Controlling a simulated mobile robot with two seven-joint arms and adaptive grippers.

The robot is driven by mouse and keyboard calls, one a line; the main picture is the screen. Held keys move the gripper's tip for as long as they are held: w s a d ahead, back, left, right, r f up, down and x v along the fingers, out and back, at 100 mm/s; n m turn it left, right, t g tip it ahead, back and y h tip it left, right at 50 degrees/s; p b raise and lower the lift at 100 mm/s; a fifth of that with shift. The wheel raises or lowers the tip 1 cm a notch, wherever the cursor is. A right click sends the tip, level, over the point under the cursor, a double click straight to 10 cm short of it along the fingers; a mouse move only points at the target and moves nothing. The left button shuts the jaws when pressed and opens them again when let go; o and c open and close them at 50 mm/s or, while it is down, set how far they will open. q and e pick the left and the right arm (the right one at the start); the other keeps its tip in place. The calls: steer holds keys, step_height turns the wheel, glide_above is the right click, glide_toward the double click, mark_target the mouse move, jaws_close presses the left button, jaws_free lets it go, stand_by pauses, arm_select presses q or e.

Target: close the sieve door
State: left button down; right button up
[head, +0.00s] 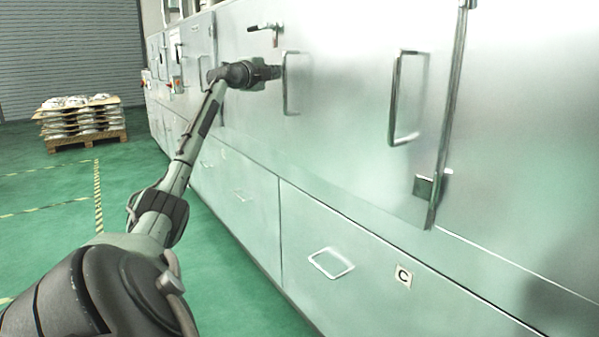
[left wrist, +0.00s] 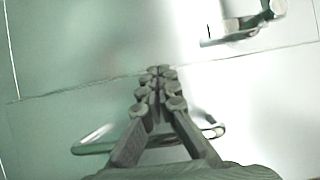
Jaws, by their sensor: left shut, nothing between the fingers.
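A pale metal door panel (head: 345,120) is in the cabinet front in the head view. It carries two upright bar handles, one at the left (head: 290,84) and one at the right (head: 405,98). I cannot tell for sure whether the door is flush or slightly ajar. My left gripper (head: 277,72) is at the panel, just left of the left handle. In the left wrist view its fingers (left wrist: 157,78) are shut and empty, pointing at the metal surface near a seam. A bar handle (left wrist: 92,140) passes behind the fingers there. Contact cannot be told.
A lever latch (head: 265,30) is above the gripper. A vertical rod (head: 455,85) and a small bracket (head: 430,187) are at the right. Lower drawer fronts have a flat handle (head: 331,262) and a C label (head: 403,276). A loaded pallet (head: 85,143) stands far left; green floor between is clear.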

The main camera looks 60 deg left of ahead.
arm_select(q)
steer(key=shift+w+a+r, duration=0.15)
steer(key=shift+w+r, duration=0.15)
steer(key=shift+w, duration=0.25)
steer(key=shift+w, duration=0.15)
stand_by(0.4)
